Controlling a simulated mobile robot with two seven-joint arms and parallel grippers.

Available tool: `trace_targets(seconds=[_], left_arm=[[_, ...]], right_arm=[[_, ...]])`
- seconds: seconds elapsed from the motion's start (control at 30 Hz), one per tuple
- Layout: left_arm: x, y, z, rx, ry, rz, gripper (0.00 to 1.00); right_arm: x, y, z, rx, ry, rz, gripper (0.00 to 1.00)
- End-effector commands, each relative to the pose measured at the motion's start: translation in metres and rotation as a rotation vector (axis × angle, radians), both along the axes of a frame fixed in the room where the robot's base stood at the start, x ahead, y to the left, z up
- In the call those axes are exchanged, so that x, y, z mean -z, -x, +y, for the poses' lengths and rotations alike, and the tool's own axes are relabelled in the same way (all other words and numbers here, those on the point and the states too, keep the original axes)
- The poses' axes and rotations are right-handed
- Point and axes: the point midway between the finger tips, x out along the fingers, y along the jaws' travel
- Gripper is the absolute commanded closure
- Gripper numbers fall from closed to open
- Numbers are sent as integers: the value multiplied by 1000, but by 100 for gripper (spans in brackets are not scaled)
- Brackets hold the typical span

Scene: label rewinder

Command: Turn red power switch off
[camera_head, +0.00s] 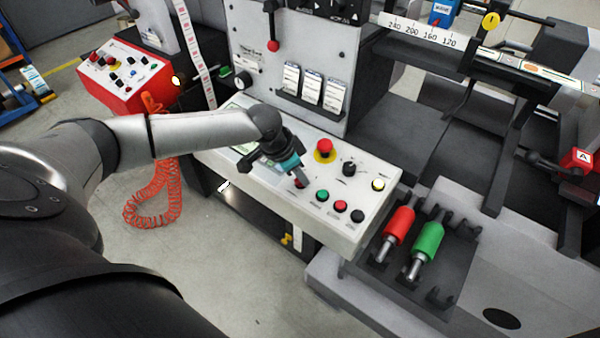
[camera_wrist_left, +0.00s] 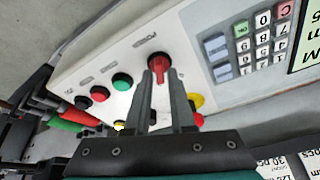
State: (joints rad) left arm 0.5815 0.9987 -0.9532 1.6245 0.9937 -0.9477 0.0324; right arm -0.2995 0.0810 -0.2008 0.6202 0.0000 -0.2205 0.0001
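The red power switch (camera_wrist_left: 159,66) is a round red knob with a raised handle on the light control panel, marked "POWER" beside it. In the head view the switch (camera_head: 299,184) shows only partly, below my left gripper (camera_head: 297,176). In the left wrist view the two fingers of my left gripper (camera_wrist_left: 161,78) point at the switch, one on each side of its handle. A gap shows between the fingers; they look open, and contact with the handle cannot be made out. My right gripper is not in view.
The panel (camera_head: 352,225) also carries a red emergency button on yellow (camera_head: 324,150), a black knob (camera_head: 349,169), a green button (camera_head: 322,195) and other buttons. A keypad (camera_wrist_left: 262,40) is near the switch. Red (camera_head: 399,222) and green (camera_head: 429,241) rollers lie right of the panel.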

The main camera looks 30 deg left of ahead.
Motion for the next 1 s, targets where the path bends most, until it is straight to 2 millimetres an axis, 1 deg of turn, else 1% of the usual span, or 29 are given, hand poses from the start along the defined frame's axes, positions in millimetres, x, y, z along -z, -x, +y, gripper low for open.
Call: trace_targets(seconds=[0.03, 0.17, 0.2, 0.73, 0.87, 1.0], left_arm=[[0, 0, 0, 0, 0, 0, 84], [0, 0, 0, 0, 0, 0, 99], [0, 0, 0, 0, 0, 0, 100], [-1, 0, 0, -9, 2, 2, 100], [-2, 1, 0, -40, 6, 3, 100], [-3, 1, -1, -108, 19, 5, 100]], right_arm=[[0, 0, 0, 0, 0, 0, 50], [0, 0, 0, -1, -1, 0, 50], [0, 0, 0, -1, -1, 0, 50], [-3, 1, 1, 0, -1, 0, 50], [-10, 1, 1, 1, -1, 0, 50], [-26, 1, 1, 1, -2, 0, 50]])
